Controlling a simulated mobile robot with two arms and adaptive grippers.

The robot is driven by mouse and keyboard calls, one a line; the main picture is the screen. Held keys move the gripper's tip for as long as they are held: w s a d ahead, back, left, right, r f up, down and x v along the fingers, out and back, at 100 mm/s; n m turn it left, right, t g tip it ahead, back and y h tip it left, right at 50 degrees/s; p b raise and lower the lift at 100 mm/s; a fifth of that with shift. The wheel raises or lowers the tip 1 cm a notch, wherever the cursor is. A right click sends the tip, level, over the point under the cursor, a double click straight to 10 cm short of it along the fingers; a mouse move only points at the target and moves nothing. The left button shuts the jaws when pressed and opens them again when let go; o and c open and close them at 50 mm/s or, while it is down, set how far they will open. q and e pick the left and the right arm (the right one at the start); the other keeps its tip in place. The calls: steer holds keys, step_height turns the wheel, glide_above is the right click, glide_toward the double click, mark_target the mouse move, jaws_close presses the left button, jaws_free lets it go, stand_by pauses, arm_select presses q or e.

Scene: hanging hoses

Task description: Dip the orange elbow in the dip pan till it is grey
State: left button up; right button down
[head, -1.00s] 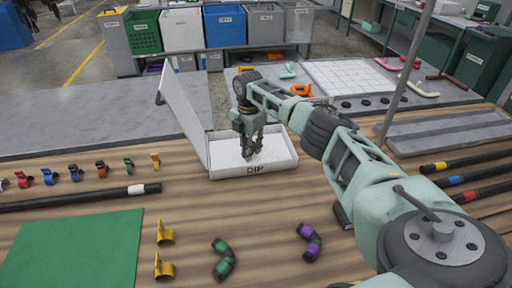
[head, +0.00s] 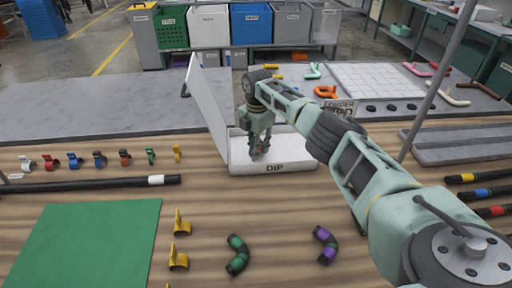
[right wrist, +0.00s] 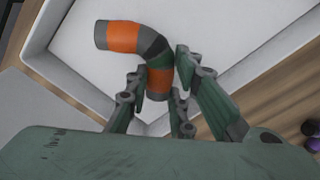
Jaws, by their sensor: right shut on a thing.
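The orange elbow (right wrist: 124,37) is a bent pipe piece with two orange bands, grey ends and a dark grey bend. My right gripper (head: 258,150) is shut on its lower leg, and the gripper's fingers (right wrist: 165,85) also show in the right wrist view. The other leg sticks out to the left in that view. The white dip pan (head: 292,160), labelled DIP, stands on the wooden bench with its lid up at the left. The gripper reaches down inside the pan. I cannot tell whether the elbow touches the pan floor. My left gripper is not in view.
A green mat (head: 90,240) lies at the front left. Two yellow clips (head: 178,256), a green-banded elbow (head: 237,255) and a purple-banded elbow (head: 326,244) lie in front of the pan. An upright grey post (head: 435,85) stands right of the pan.

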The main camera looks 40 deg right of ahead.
steer(key=d, duration=0.1)
steer(key=s+d+p, duration=0.1)
steer(key=d, duration=0.1)
steer(key=s+d, duration=0.1)
steer(key=shift+s+d+r+p, duration=0.1)
steer(key=shift+s+d+p, duration=0.05)
steer(key=shift+p, duration=0.25)
steer(key=shift+s+d+p, duration=0.15)
steer(key=shift+s+d, duration=0.25)
steer(key=shift+d, duration=0.3)
steer(key=shift+s+d+p, duration=0.1)
steer(key=shift+s+d, duration=0.3)
steer(key=shift+d, duration=0.35)
steer(key=shift+s+d+p, duration=0.15)
steer(key=shift+s+d, duration=0.25)
steer(key=shift+d, duration=0.3)
steer(key=shift+a, duration=0.1)
